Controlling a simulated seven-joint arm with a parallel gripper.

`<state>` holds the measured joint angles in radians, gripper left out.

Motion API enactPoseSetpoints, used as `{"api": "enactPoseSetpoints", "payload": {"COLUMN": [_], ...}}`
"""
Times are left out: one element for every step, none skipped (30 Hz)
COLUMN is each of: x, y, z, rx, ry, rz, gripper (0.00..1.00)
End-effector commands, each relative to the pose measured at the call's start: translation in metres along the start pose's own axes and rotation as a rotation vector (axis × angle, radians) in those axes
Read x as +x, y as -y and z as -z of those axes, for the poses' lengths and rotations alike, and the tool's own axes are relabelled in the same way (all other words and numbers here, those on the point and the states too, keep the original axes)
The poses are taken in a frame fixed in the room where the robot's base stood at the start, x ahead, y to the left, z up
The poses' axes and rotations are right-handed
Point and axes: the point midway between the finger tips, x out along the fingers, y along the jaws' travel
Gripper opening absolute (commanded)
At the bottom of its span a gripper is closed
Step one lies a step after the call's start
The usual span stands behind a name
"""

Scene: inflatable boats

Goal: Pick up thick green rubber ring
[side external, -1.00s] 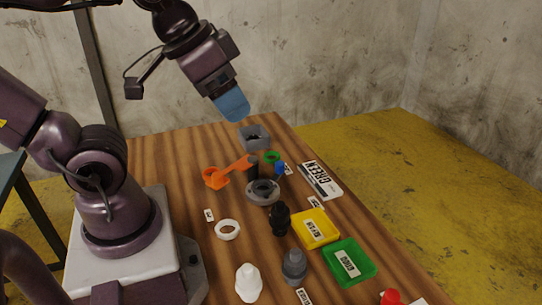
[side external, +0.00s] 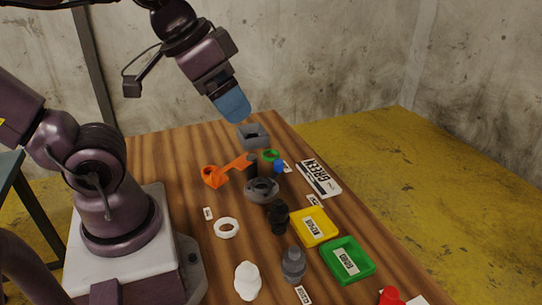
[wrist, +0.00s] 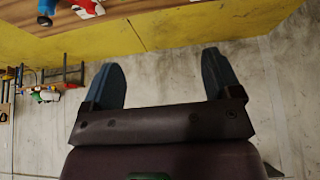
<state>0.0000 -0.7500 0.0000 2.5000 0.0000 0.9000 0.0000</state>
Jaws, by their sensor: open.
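The green ring (side external: 271,156) lies on the wooden table near its far end, between the grey square holder and the small blue piece. My gripper (side external: 235,112) is in the air above the far end of the table, higher than the ring and apart from it. In the wrist view my gripper (wrist: 165,75) shows two blue fingers spread wide with nothing between them. I cannot make out the ring in the wrist view.
Yellow (side external: 314,228) and green (side external: 347,261) trays and a white ring (side external: 226,228) sit nearer.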

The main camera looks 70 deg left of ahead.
Motion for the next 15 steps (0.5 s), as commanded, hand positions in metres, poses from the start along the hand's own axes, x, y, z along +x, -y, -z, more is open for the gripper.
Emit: {"api": "enactPoseSetpoints", "payload": {"x": [0.0, 0.0, 0.0, 0.0, 0.0, 0.0, 0.001, 0.003, 0.008, 0.013, 0.018, 0.024, 0.029, 0.034, 0.042], "y": [0.0, 0.0, 0.0, 0.0, 0.0, 0.001, 0.002, 0.004, 0.007, 0.01, 0.013, 0.018, 0.023, 0.029, 0.036], "z": [0.0, 0.0, 0.0, 0.0, 0.0, 0.0, 0.0, -0.001, -0.002, -0.003, -0.003, -0.001, 0.002, 0.005, 0.011], "rx": [0.0, 0.0, 0.0, 0.0, 0.0, -0.004, -0.011, -0.02, -0.032, -0.044, -0.059, -0.082, -0.102, -0.124, -0.155], "ry": [0.0, 0.0, 0.0, 0.0, 0.0, 0.0, 0.003, 0.016, 0.04, 0.064, 0.09, 0.123, 0.148, 0.174, 0.207], "rz": [0.0, 0.0, 0.0, 0.0, 0.0, 0.002, 0.006, 0.01, 0.016, 0.021, 0.026, 0.034, 0.04, 0.045, 0.052], "gripper": [0.84, 0.84, 0.84, 0.84, 0.84, 0.84, 0.84, 0.84, 0.84, 0.84, 0.84, 0.84, 0.84, 0.84, 0.84]}}
